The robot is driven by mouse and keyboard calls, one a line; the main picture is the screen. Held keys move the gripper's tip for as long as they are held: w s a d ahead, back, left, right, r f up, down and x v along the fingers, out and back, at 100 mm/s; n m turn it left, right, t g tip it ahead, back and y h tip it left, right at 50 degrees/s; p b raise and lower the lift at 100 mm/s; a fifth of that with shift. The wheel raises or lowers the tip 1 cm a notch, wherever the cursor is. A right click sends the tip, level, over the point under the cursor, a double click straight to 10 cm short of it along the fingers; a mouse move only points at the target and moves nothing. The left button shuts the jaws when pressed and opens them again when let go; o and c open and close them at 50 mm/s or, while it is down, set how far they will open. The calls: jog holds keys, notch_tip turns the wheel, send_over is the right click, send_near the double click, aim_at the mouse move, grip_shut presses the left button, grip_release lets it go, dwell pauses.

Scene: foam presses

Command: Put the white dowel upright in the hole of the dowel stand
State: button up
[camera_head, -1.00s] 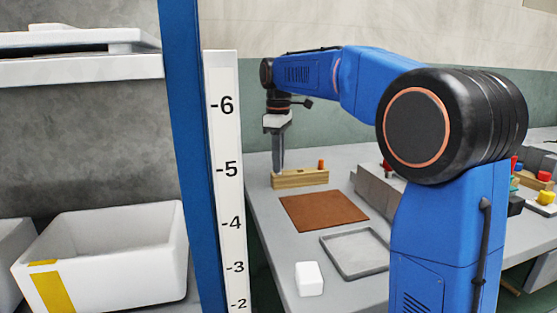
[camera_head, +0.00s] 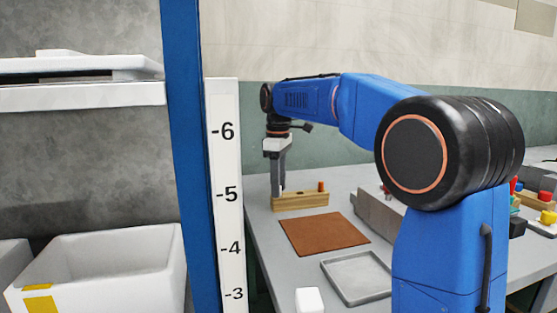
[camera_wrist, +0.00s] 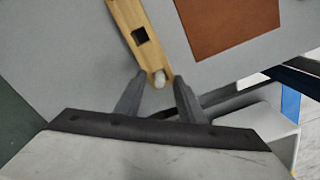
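The wooden dowel stand (camera_head: 300,202) is on the grey table. In the wrist view the stand (camera_wrist: 128,14) shows an empty dark square hole, and the white dowel (camera_wrist: 160,78) is at its end, seen nearly end-on and apparently upright. My gripper (camera_head: 278,193) points down at the stand's left end. In the wrist view my gripper (camera_wrist: 159,77) has its two fingers apart, one on each side of the dowel, with gaps visible. How deep the dowel sits is hidden.
An orange-red peg (camera_head: 321,186) stands in the stand's right part. A brown mat (camera_head: 325,234) and a shallow grey tray (camera_head: 358,278) lie nearer, with a white block (camera_head: 309,300) at the front. A grey box (camera_head: 378,212) stands right of the mat.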

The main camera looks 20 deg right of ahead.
notch_tip(320, 180, up, 17)
dwell(0.4)
jog(key=shift+f, duration=0.1)
